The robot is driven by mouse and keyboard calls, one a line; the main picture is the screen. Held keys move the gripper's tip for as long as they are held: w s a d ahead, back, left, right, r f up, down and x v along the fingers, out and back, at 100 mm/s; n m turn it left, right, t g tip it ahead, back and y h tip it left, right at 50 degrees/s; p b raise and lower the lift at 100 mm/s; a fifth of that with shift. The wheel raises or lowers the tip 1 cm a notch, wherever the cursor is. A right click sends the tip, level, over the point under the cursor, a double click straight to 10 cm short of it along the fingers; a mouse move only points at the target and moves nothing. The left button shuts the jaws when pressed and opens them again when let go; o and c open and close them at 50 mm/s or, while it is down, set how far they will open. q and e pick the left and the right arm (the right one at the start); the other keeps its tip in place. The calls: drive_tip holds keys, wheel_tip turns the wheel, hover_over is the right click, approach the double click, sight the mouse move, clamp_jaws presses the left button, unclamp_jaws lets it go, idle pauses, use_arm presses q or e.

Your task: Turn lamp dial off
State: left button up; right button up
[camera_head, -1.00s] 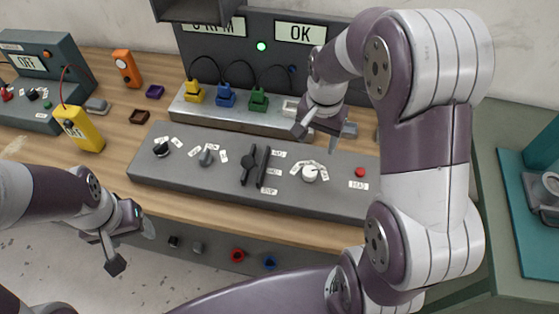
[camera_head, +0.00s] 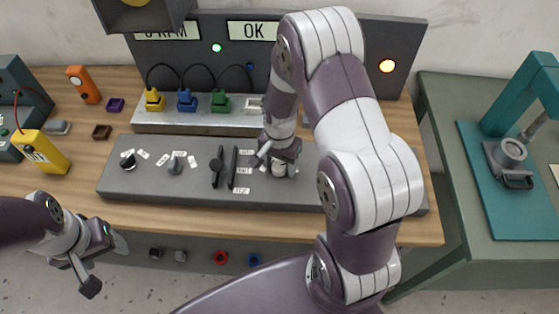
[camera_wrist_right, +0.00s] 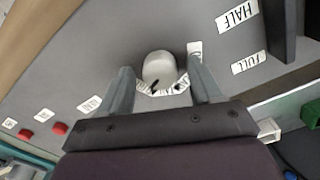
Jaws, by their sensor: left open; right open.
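The lamp dial appears to be the pale round knob (camera_wrist_right: 159,68) with a dark pointer mark and small labels around it. In the head view the dial (camera_head: 279,170) is partly hidden under my right gripper (camera_head: 281,158). In the right wrist view my right gripper (camera_wrist_right: 159,82) is open, with one finger on each side of the knob. Small gaps seem to show between fingers and knob; contact is not clear. The labels' text around the dial is too small to read. My left gripper (camera_head: 100,264) is open and empty, in front of the bench.
The grey control panel (camera_head: 120,178) also carries a black knob (camera_head: 128,161), a grey knob (camera_head: 175,165) and a slider lever (camera_head: 217,168). A lit yellowish lamp (camera_head: 387,66) is on the back panel. Two red buttons (camera_wrist_right: 59,129) show in the wrist view. My right arm covers the panel's right part.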

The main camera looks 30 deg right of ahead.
drive_tip(key=c, duration=1)
drive_tip(key=shift+c, duration=0.2)
